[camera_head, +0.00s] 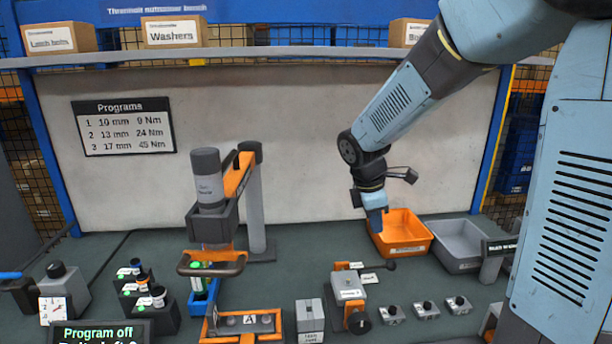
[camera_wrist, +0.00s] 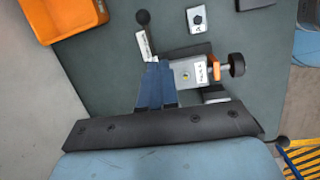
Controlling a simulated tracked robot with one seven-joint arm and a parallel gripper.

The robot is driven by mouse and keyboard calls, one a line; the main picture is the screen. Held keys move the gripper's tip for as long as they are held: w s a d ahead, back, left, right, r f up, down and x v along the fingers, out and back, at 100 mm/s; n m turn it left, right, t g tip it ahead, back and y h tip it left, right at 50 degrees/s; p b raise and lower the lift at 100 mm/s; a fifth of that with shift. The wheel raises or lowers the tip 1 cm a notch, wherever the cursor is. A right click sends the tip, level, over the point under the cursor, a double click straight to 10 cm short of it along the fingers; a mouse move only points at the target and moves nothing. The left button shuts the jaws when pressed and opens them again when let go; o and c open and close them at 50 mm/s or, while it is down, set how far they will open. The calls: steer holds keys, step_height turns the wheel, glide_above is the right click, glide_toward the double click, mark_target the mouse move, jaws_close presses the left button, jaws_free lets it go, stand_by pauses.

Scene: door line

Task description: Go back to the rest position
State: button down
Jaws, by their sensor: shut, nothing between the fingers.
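My gripper (camera_head: 377,222) hangs from the blue arm above the bench, pointing down, in front of the orange bin (camera_head: 402,246) in the head view. Its blue fingers (camera_wrist: 157,66) are together and empty in the wrist view.
A grey bin (camera_head: 462,240) stands right of the orange one. A hanging tool (camera_head: 208,185) on an orange arm stands left. A shelf with boxes (camera_head: 173,32) runs along the back.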

steer(key=s+d+r+m+t+y, duration=0.1)
steer(key=s+d+r+m+t, duration=0.1)
steer(key=s+r+m, duration=0.4)
steer(key=s+d+r+m+t+y, duration=0.1)
steer(key=s+r+m, duration=0.4)
steer(key=s+m, duration=0.6)
steer(key=shift+s+d+r+m+t+y, duration=0.4)
steer(key=shift+s+d+t, duration=0.35)
steer(key=shift+s, duration=0.7)
steer(key=c, duration=1.8)
jaws_free()
steer(key=shift+d, duration=0.1)
